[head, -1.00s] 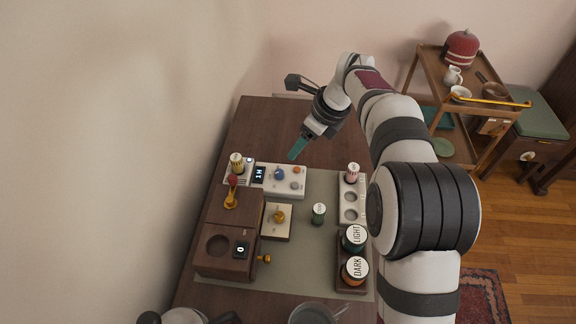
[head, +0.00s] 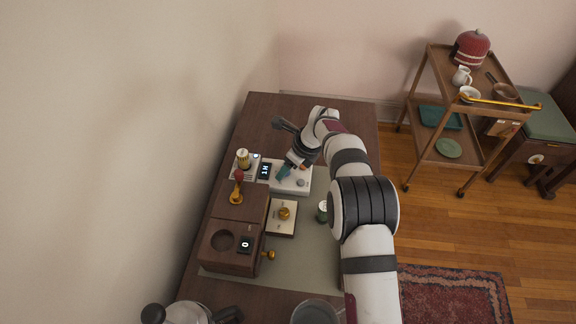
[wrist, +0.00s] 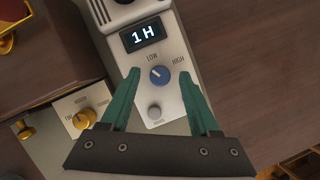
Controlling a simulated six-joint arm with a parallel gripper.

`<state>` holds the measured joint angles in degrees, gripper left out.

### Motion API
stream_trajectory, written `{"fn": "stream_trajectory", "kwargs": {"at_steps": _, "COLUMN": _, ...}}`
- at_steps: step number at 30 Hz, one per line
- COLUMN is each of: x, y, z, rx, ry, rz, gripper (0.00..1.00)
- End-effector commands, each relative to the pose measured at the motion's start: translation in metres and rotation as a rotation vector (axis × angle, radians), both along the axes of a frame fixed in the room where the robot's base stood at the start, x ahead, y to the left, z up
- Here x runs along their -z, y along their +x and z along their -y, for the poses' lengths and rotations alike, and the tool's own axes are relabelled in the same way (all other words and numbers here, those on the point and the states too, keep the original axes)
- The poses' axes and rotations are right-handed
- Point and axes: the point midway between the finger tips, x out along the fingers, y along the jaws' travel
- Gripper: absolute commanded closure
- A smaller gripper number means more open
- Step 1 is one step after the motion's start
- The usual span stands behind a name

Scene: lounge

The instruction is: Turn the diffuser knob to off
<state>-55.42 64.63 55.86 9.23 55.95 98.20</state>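The white diffuser panel (head: 292,184) stands on the table under my gripper (head: 283,173), with a display (wrist: 143,34) reading "1H". In the wrist view its blue knob (wrist: 158,75) has a white mark toward the upper left, near the word LOW; HIGH is printed to the right. My gripper (wrist: 158,72) is open, with its teal fingertips on either side of the knob in the picture. I cannot tell whether they touch it or are still above it. In the head view the fingers hide the knob.
A brass knob on a cream plate (head: 282,217) sits in front of the panel. A wooden box (head: 230,235) with a "0" display stands at the left. A green-sided jar (head: 322,211) is beside my arm. Bare table (head: 265,115) lies behind the panel.

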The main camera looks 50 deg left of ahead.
Motion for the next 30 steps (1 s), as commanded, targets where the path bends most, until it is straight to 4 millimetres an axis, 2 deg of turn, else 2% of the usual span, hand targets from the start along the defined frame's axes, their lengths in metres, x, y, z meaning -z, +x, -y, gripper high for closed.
{"fn": "stream_trajectory", "kwargs": {"at_steps": 1, "x": -0.0001, "y": 0.0, "z": 0.0, "rx": 0.0, "ry": 0.0, "rz": 0.0, "gripper": 0.48}}
{"fn": "stream_trajectory", "kwargs": {"at_steps": 9, "x": -0.0004, "y": 0.0, "z": 0.0002, "rx": 0.0, "ry": 0.0, "rz": 0.0, "gripper": 0.97}}
{"fn": "stream_trajectory", "kwargs": {"at_steps": 10, "x": -0.0004, "y": 0.0, "z": 0.0002, "rx": 0.0, "ry": 0.0, "rz": 0.0, "gripper": 1.0}}
{"fn": "stream_trajectory", "kwargs": {"at_steps": 16, "x": 0.0, "y": 0.0003, "z": 0.0002, "rx": -0.019, "ry": -0.002, "rz": -0.001, "gripper": 1.0}}
{"fn": "stream_trajectory", "kwargs": {"at_steps": 24, "x": 0.0002, "y": 0.0034, "z": -0.0025, "rx": -0.332, "ry": 0.001, "rz": 0.0, "gripper": 1.0}}
{"fn": "stream_trajectory", "kwargs": {"at_steps": 30, "x": -0.0004, "y": 0.0033, "z": -0.0019, "rx": -0.412, "ry": 0.001, "rz": 0.001, "gripper": 1.0}}
